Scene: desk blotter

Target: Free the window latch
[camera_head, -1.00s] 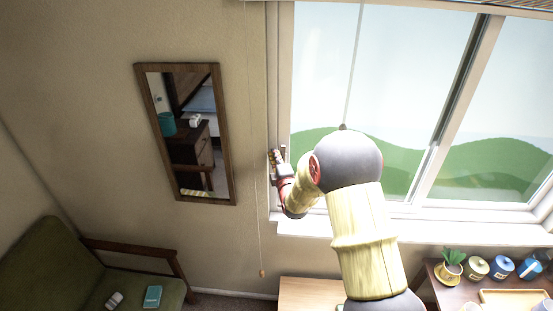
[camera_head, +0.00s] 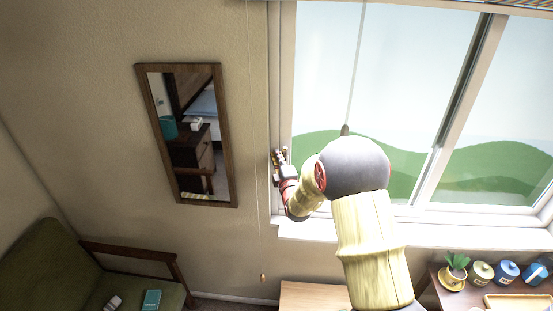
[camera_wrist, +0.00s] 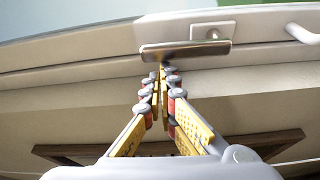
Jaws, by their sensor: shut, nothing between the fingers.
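The window latch (camera_wrist: 186,52) shows in the wrist view as a grey metal bar in front of a pale plate on the white window frame. My gripper (camera_wrist: 163,70) is shut and empty. Its fingertips are just below the latch bar, near the bar's middle; I cannot tell whether they touch it. In the head view my gripper (camera_head: 278,158) is at the left side of the window frame (camera_head: 284,90). The latch cannot be made out clearly there.
A pale handle (camera_wrist: 304,34) is on the frame right of the latch. A pull cord (camera_head: 257,200) hangs just left of the window. A mirror (camera_head: 188,190) hangs on the wall. A plant (camera_head: 455,265) and several jars stand at lower right.

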